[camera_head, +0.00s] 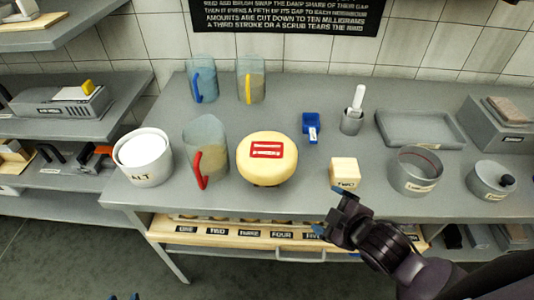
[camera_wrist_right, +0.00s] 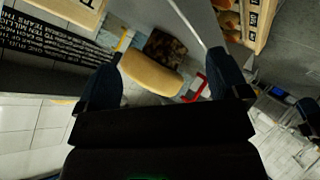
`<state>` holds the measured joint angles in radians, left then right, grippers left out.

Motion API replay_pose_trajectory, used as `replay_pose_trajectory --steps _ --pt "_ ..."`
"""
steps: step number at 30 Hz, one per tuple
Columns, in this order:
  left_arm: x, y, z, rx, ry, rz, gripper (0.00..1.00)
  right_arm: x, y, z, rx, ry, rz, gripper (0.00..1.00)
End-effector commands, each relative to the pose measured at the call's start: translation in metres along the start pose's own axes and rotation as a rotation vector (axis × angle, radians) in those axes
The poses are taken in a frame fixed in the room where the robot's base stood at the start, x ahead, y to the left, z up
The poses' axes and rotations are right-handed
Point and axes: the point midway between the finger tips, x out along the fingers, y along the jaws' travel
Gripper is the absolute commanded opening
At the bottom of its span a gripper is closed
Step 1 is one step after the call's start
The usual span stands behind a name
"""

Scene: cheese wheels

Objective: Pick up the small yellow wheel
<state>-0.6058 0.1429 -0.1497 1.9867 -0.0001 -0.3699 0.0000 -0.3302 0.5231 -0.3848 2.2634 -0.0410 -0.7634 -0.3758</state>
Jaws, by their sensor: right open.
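In the right wrist view a yellow rounded shape (camera_wrist_right: 150,75), apparently this wheel, shows beyond my fingers. My right gripper (camera_head: 332,212) is open and empty at the table's front edge, right of and nearer than the wheel, apart from it. It also shows in the wrist view (camera_wrist_right: 165,55).
A pale block (camera_head: 345,172) stands just beyond my right gripper. A red-handled jug (camera_head: 205,145) and white tub (camera_head: 145,165) stand left of the wheel. A metal pot (camera_head: 413,173) is at right. Below the tabletop, a wooden drawer (camera_head: 225,241) holds several labelled, partly hidden items.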

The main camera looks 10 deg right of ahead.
Motion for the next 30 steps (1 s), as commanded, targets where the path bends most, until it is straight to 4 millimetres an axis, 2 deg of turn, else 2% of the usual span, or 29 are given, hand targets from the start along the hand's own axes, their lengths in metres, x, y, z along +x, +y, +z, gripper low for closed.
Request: replay_pose_trajectory --steps 1,3,6,12,17,27,30 --pt "-0.004 0.000 -0.005 -0.001 0.001 0.000 0.43 -0.002 0.011 -0.014 -0.118 0.047 0.004 0.93" --pt "-0.007 -0.001 -0.010 -0.002 0.002 -0.001 0.43 -0.004 0.020 -0.030 -0.286 0.109 0.009 0.93" --pt "-0.010 -0.001 -0.016 -0.003 0.006 0.000 0.43 -0.007 0.029 -0.046 -0.500 0.183 0.017 0.93" --pt "-0.013 -0.001 -0.023 -0.002 0.011 0.000 0.43 -0.014 0.039 -0.062 -0.784 0.276 0.030 0.93" --pt "-0.013 -0.002 -0.024 -0.002 0.011 0.000 0.43 -0.013 0.042 -0.065 -0.870 0.302 0.035 0.93" --pt "-0.013 -0.002 -0.025 -0.002 0.010 0.000 0.43 0.029 0.038 -0.078 -0.876 0.304 0.036 0.93" --pt "-0.013 -0.002 -0.025 -0.002 0.010 0.000 0.43 0.036 0.037 -0.080 -0.876 0.303 0.036 0.93"
